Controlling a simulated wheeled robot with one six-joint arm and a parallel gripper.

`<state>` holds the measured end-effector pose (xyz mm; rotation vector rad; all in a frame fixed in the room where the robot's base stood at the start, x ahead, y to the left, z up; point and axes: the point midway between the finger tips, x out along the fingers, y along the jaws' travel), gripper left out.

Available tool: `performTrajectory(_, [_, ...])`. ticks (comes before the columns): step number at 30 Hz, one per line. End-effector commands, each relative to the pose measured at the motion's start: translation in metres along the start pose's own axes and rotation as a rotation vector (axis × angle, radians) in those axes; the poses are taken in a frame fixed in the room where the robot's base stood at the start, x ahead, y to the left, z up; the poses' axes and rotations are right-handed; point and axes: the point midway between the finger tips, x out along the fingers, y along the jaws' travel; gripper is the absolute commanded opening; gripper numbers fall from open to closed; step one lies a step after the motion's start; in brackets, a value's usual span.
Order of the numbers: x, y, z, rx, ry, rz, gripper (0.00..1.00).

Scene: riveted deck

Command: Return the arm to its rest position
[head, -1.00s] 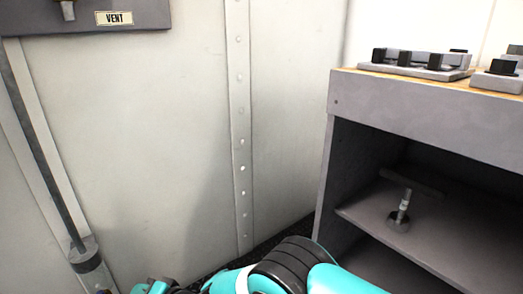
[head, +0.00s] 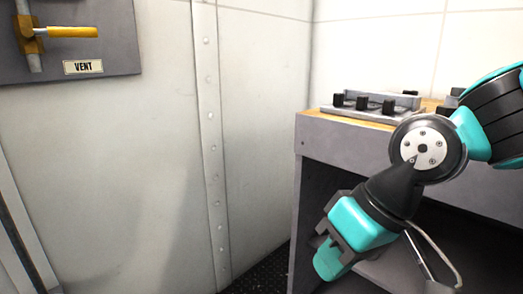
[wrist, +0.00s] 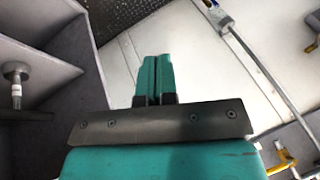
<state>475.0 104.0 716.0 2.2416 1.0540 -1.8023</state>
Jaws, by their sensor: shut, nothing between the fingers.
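My gripper (head: 329,264) hangs at the lower right of the head view, pointing down and to the left. It is in front of the grey bench's open side, with clear air around the fingertips. In the wrist view its two teal fingers (wrist: 155,72) are together with nothing between them. My arm crosses the right side of the head view and hides part of the bench top and shelf.
A shelf in the wrist view bears a small metal-stemmed fitting (wrist: 16,85). A VENT panel (head: 105,35) with a yellow handle (head: 72,32) is upper left. The wall between is bare.

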Motion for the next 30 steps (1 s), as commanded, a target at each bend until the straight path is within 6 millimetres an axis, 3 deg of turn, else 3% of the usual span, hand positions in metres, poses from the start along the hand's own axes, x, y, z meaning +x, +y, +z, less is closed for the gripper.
performTrajectory(1, [-0.012, 0.001, 0.018, -0.006, -0.018, 0.014, 0.00])
performTrajectory(7, [-0.036, 0.003, 0.090, -0.037, -0.117, 0.053, 0.00])
performTrajectory(17, [-0.113, -0.028, 0.062, -0.040, -0.124, 0.051, 0.00])
performTrajectory(30, [-0.260, -0.086, 0.011, -0.039, -0.123, 0.051, 0.00])
